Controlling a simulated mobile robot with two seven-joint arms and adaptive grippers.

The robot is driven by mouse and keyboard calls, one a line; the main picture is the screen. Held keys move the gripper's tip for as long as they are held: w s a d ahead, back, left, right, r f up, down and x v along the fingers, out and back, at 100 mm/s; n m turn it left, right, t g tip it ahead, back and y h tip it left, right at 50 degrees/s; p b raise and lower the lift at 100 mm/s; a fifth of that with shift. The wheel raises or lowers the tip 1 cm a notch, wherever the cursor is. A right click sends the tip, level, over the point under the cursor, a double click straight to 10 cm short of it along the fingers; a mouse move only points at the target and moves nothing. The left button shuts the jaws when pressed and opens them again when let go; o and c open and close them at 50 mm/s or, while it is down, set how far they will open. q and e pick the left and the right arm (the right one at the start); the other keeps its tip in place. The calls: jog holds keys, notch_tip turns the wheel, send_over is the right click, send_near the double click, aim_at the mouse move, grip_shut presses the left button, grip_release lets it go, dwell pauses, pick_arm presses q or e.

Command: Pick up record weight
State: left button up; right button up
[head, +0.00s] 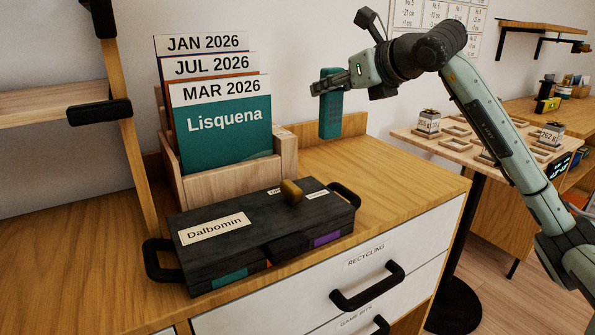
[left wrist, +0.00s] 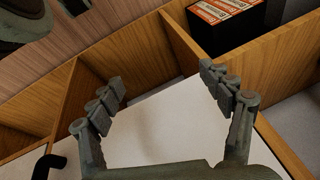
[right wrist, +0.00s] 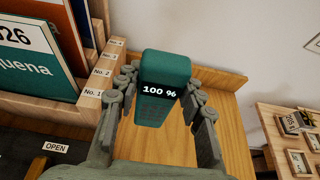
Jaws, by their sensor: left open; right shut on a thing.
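My right gripper (head: 338,84) is shut on a teal block (head: 330,118) and holds it upright above the wooden cabinet top. In the right wrist view the teal block (right wrist: 163,75) sits between both fingers and carries white "100 %" print. A small brass-coloured piece (head: 291,191) stands on the lid of a black case (head: 252,240) labelled "Dalbomin". I cannot tell from the frames which thing is the record weight. My left gripper (left wrist: 165,80) is open and empty over a pale surface with wooden dividers; it is not in the head view.
A wooden rack (head: 235,184) holding dated cards (head: 224,125) stands behind the case. The cabinet top (head: 400,181) is clear to the right. Drawers with black handles (head: 367,288) face the front.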

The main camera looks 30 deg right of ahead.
aim_at(334, 134)
jog(key=shift+w+f, duration=0.15)
jog(key=shift+f, duration=0.4)
jog(key=shift+w+f, duration=0.15)
jog(key=shift+f, duration=0.35)
notch_tip(334, 134, down, 3)
jog(key=shift+s+r+b, duration=0.1)
jog(key=shift+s+b, duration=0.05)
jog(key=shift+b, duration=0.2)
jog(key=shift+f, duration=0.3)
notch_tip(334, 134, down, 4)
jog(key=shift+f, duration=0.1)
pick_arm(q)
jog(key=v, duration=0.3)
jog(key=shift+a, duration=0.35)
jog(key=shift+w+b, duration=0.1)
jog(key=shift+b, duration=0.2)
pick_arm(e)
jog(key=shift+f, duration=0.1)
